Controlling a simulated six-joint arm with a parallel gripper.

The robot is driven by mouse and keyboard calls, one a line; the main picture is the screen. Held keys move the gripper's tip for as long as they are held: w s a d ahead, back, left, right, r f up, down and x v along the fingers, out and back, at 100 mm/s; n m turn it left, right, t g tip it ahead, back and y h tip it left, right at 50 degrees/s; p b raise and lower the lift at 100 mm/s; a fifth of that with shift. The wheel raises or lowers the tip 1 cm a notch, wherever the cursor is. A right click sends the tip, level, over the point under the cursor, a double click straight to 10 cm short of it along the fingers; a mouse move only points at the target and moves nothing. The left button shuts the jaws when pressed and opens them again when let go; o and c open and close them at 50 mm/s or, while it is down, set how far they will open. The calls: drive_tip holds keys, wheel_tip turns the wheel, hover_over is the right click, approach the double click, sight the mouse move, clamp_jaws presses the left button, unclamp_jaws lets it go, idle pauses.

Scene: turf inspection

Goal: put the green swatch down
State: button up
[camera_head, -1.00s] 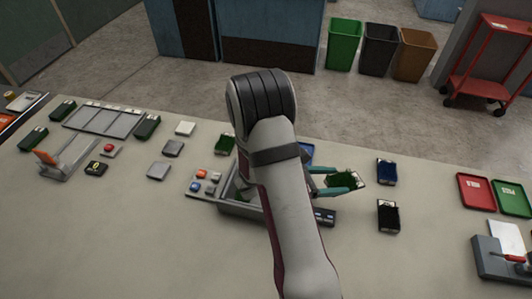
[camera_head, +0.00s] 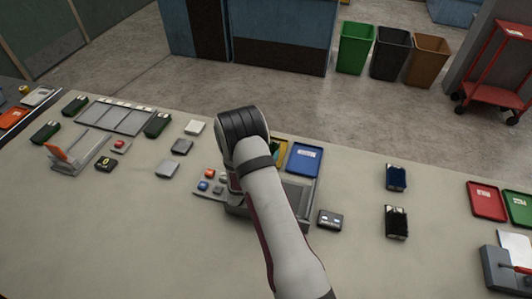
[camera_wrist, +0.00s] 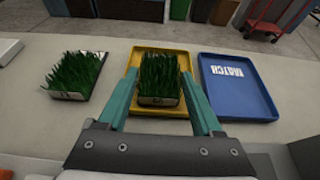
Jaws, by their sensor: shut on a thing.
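In the wrist view, my gripper (camera_wrist: 159,84) is shut on a green swatch (camera_wrist: 159,74), a grass-like tuft on a pale labelled base. The held swatch is upright over the yellow tray (camera_wrist: 172,112); I cannot tell whether it touches the tray floor. In the head view my arm hides the gripper and the held swatch. There, part of the yellow tray (camera_head: 282,146) shows beside my arm. A second grass swatch (camera_wrist: 75,75) lies on the table left of the tray.
A blue tray (camera_wrist: 237,88) labelled MATCH is right of the yellow tray. A grey device (camera_head: 297,194) is in front of the trays. Dark swatches (camera_head: 396,178) lie further right, then red (camera_head: 486,201) and green (camera_head: 519,207) trays. Open table lies between.

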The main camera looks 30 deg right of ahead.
drive_tip(key=shift+f, duration=0.1)
drive_tip(key=o, duration=1.2)
drive_tip(key=shift+c, duration=0.2)
